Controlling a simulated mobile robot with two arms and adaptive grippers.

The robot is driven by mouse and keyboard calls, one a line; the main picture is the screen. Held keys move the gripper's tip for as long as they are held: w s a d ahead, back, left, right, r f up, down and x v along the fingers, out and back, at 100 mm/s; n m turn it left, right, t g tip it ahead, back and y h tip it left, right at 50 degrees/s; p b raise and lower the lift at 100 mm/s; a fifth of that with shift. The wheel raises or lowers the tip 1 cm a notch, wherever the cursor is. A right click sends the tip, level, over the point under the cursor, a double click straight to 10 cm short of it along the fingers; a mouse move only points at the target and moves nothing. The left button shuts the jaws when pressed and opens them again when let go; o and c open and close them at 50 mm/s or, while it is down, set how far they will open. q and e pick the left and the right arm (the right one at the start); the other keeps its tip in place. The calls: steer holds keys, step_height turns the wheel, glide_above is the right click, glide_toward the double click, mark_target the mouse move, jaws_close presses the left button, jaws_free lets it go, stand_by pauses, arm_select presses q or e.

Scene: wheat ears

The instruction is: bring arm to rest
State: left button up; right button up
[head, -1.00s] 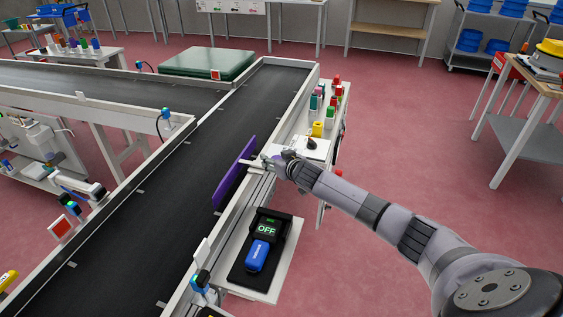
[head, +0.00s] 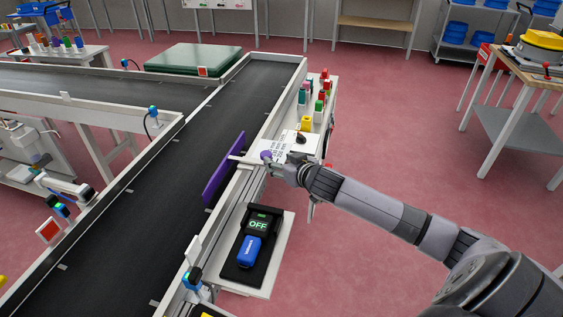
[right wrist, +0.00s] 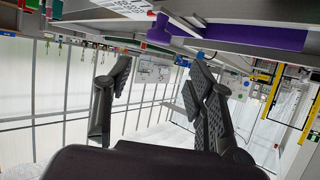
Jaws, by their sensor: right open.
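My right arm comes in from the lower right in the head view. Its gripper (head: 275,168) is by the near end of a purple diverter's handle, with the purple knob (head: 266,157) showing just beyond it. In the right wrist view the two dark fingers (right wrist: 157,80) stand apart with nothing between them. The knob (right wrist: 159,30) and the purple diverter board (right wrist: 262,36) show above the fingertips there, apart from them. The board (head: 223,170) stands upright over the belt in the head view. My left gripper is not in view.
The dark conveyor (head: 135,205) and its pale rail lie left of my gripper. A shelf with a black-and-blue device reading OFF (head: 257,226) is below it. Several coloured bottles (head: 322,95) stand beyond. Open red floor (head: 400,130) lies right, with a wooden-topped table (head: 528,66) farther off.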

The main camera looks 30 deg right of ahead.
stand_by(0.4)
steer(key=s+a+f+g, duration=0.1)
steer(key=s+a+f, duration=0.2)
steer(key=s+a, duration=0.1)
steer(key=s+a+f+n+g, duration=0.1)
steer(key=s+a+f+g, duration=0.1)
steer(key=s+a+f, duration=0.2)
steer(key=s+a+f+g, duration=0.1)
steer(key=s+a+f, duration=0.3)
steer(key=s, duration=0.3)
steer(key=shift+a+g+y, duration=0.3)
steer(key=shift+a, duration=0.05)
steer(key=s+a+f+n+g, duration=0.1)
steer(key=s+a+g, duration=0.2)
steer(key=s, duration=0.7)
steer(key=s+a+n+g, duration=0.1)
steer(key=s+a+g, duration=0.15)
steer(key=s, duration=0.75)
step_height(320, 180, down, 27)
steer(key=s+g+p, duration=0.1)
steer(key=s, duration=0.1)
steer(key=s+d+f+g, duration=0.1)
steer(key=s+d+f, duration=0.1)
steer(key=s+f, duration=1.2)
steer(key=shift+s+d+p, duration=0.35)
steer(key=shift+s+d, duration=0.05)
steer(key=shift+s, duration=0.85)
